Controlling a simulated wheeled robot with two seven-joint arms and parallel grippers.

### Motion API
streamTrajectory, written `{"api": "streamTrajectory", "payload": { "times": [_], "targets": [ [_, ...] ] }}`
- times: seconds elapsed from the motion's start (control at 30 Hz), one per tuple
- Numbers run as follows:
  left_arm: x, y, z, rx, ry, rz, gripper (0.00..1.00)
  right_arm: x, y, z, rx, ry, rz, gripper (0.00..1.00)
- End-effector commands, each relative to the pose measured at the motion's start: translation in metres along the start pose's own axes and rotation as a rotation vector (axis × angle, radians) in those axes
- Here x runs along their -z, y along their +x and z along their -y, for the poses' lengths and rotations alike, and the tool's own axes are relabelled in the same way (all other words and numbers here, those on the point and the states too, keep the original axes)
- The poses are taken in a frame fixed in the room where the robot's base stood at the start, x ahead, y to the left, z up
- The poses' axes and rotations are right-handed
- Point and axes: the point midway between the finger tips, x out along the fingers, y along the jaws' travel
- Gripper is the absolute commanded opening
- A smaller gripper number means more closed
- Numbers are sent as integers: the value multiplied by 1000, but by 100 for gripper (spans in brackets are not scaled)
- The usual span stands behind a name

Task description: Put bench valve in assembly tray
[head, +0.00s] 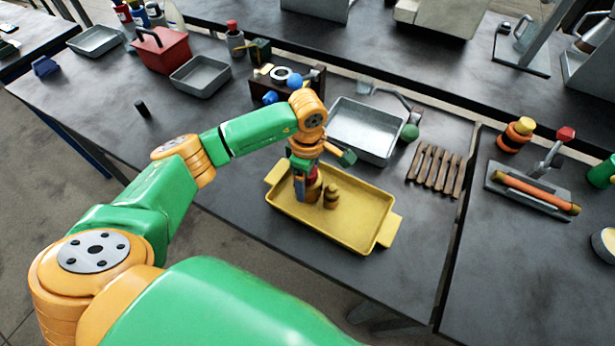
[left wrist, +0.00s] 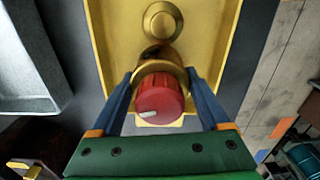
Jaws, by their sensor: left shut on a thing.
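The yellow assembly tray (head: 352,225) lies on the dark bench, and its inside also shows in the left wrist view (left wrist: 205,25). My left gripper (head: 305,187) is over the left part of the tray. In the left wrist view its two blue fingers (left wrist: 160,92) are shut on a brass valve with a red knob (left wrist: 160,96). The valve is in or just above the tray; I cannot tell whether it touches the floor. A second brass piece (head: 331,196) stands upright in the tray beside it, and it shows ahead in the left wrist view (left wrist: 162,20). My right gripper is not in view.
A grey metal tray (head: 365,128) stands behind the yellow tray. Several brown strips (head: 436,168) lie to its right. A red toolbox (head: 162,50) and a small grey tray (head: 200,75) are at the back left. The tray's right half is clear.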

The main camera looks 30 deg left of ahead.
Motion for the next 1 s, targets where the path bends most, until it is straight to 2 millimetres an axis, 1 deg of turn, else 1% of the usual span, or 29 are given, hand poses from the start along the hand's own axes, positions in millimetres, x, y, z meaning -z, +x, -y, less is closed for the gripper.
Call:
{"api": "streamTrajectory", "payload": {
  "times": [0.17, 0.2, 0.27, 0.47, 0.57, 0.63, 0.77, 0.9, 0.97, 1.0],
  "targets": [
    [0, 4, 0, -1, -1, 0, 0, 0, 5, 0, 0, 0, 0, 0],
    [0, 4, 0, 0, -1, 0, 84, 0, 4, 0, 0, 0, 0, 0],
    [0, 3, 0, 0, -1, 0, 100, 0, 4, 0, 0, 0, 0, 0],
    [0, 2, 0, 0, -1, 0, 100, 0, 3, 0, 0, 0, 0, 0],
    [0, -4, 0, 0, -1, 1, 100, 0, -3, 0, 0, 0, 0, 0],
    [0, -11, -1, -4, -2, 1, 100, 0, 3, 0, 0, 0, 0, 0],
    [0, -41, -2, -6, 0, 1, 100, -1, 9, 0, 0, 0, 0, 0],
    [0, -78, -2, -7, 0, 1, 100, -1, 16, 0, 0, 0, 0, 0],
    [0, -91, -1, -5, 1, 0, 100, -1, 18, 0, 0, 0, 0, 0],
    [0, -101, -1, -5, 0, 0, 100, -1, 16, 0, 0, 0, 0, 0]
  ]
}}
